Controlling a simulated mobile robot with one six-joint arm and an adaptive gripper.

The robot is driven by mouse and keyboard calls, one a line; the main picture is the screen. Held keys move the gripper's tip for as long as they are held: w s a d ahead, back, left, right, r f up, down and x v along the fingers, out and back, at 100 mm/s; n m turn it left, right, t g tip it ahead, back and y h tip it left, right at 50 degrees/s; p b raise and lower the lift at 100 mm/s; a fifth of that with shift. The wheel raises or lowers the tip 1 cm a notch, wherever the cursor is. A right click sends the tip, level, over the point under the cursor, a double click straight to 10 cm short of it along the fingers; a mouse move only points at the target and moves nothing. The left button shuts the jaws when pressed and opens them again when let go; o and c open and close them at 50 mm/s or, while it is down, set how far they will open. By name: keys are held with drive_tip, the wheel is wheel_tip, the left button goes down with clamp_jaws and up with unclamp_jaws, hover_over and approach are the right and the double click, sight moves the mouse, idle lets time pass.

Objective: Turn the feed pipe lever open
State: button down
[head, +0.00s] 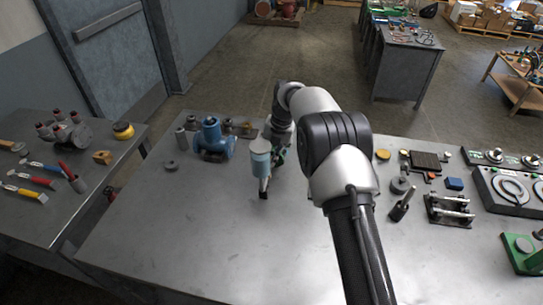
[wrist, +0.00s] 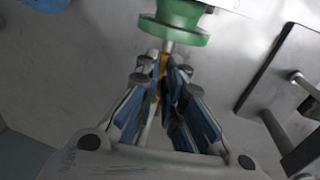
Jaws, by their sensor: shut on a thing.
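The green feed pipe valve (wrist: 175,30) shows at the top of the wrist view, with a short metal stem on its near side. A thin yellow lever (wrist: 162,66) runs from beside the stem down between the fingers. My gripper (wrist: 163,80) is shut on the lever, its blue-padded fingers on either side of it. In the head view my arm reaches over the middle of the steel bench (head: 200,235), and its wrist and links hide most of the valve and the lever. How far the lever is turned I cannot tell.
A blue valve body (head: 214,140) stands left of my wrist. Right of the arm are a post on a dark base (head: 402,205), a metal fixture (head: 449,210) and a green-based device (head: 523,254). The bench's front left is clear. A side table (head: 50,215) holds tools.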

drive_tip(key=shift+f, duration=0.1)
drive_tip(key=c, duration=1.7)
unclamp_jaws()
drive_tip(key=r, duration=0.4)
drive_tip(key=d+r, duration=0.1)
drive_tip(key=r, duration=0.3)
drive_tip(key=d+r, duration=0.1)
drive_tip(key=r, duration=0.3)
drive_tip(key=shift+s+d, duration=0.15)
drive_tip(key=shift+s, duration=0.05)
